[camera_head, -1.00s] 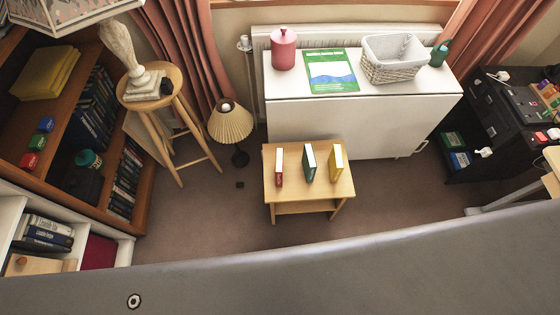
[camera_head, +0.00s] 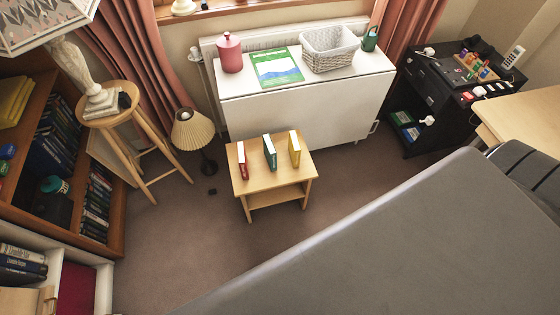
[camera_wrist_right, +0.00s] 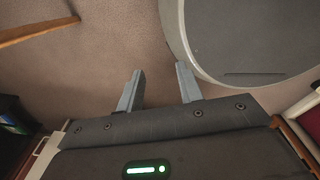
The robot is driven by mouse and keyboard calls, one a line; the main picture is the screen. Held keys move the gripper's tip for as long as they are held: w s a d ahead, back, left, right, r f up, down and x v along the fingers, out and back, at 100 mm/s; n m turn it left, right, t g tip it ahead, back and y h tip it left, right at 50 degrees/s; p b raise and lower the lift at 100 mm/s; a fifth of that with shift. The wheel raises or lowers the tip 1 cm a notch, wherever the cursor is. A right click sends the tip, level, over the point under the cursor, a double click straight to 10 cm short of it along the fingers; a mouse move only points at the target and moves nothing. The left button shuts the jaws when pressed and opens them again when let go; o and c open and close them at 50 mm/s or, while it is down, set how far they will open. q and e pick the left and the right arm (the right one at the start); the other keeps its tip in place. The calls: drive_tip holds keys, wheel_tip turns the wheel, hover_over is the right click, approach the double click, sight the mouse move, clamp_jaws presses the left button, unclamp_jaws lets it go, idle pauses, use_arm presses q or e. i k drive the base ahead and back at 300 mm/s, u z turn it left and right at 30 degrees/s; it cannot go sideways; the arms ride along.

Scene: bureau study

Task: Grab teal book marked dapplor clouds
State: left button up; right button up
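A teal book (camera_head: 269,152) stands upright in the middle of a small wooden table (camera_head: 270,178) in the head view. A red book (camera_head: 242,160) stands to its left and a yellow book (camera_head: 294,149) to its right, with gaps between them. The lettering is too small to read. My right gripper (camera_wrist_right: 160,82) shows in the right wrist view with its two fingers apart and nothing between them, above bare carpet. It is away from the books, which are not in that view. My left gripper is not in view.
A white cabinet (camera_head: 300,110) with a basket (camera_head: 334,48) stands behind the small table. A lamp (camera_head: 193,132) and a wooden stool (camera_head: 118,118) stand to its left. A black trolley (camera_head: 450,95) stands at the right. Carpet (camera_head: 240,235) in front is clear.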

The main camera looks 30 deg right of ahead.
sight(271, 152)
drive_tip(key=k, duration=0.5)
drive_tip(key=z, duration=1.7)
drive_tip(key=i, duration=0.5)
